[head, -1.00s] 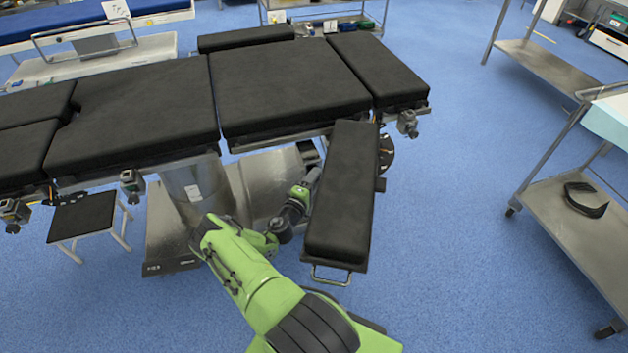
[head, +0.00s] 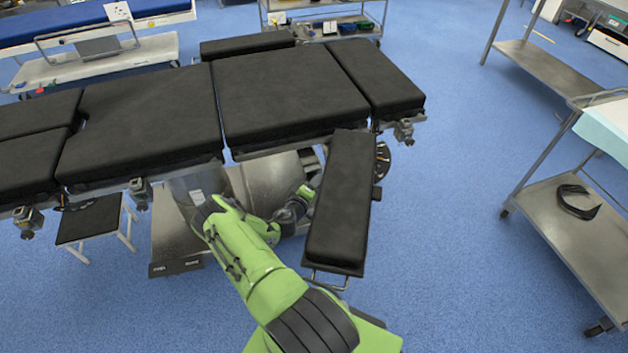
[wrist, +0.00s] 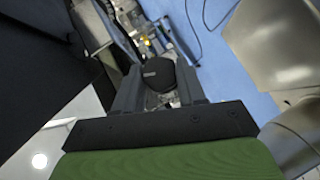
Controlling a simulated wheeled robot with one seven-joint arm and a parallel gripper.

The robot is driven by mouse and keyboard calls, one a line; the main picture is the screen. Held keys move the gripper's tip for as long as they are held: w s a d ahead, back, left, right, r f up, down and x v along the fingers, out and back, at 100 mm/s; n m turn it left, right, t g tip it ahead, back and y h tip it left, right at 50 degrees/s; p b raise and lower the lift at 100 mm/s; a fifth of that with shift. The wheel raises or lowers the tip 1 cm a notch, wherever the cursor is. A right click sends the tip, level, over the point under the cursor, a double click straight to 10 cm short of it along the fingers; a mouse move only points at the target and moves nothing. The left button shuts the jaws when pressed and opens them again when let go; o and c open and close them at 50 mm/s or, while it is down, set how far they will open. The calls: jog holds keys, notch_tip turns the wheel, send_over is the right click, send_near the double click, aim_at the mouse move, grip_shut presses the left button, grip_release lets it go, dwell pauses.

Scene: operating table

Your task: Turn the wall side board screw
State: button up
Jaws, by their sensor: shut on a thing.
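The side board (head: 342,205) is a long black pad, angled down from the right end of the operating table's black top (head: 288,95). My gripper (wrist: 158,92) shows in the wrist view with its two dark fingers on either side of a dark rounded knob (wrist: 157,72), which appears to be the board screw. It is shut on this knob. In the head view my green arm reaches under the left edge of the side board, and the board hides the fingers and the knob.
Clamps (head: 140,192) hang along the table's near edge. A small black stool (head: 92,220) is at the left. A steel trolley (head: 560,225) stands at the right, with open blue floor before it.

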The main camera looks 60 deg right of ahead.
jog(key=m+y+p, duration=0.1)
jog(key=y+p, duration=0.1)
jog(key=shift+r+m+t+p, duration=0.15)
jog(key=shift+m+t+p, duration=0.15)
jog(key=shift+t+p, duration=0.1)
dwell(0.4)
jog(key=o, duration=1.1)
jog(key=shift+c, duration=0.2)
jog(key=s+a+p, duration=0.1)
jog(key=a+p, duration=0.1)
jog(key=a, duration=1.1)
jog(key=shift+s+r, duration=0.2)
jog(key=shift+s, duration=0.15)
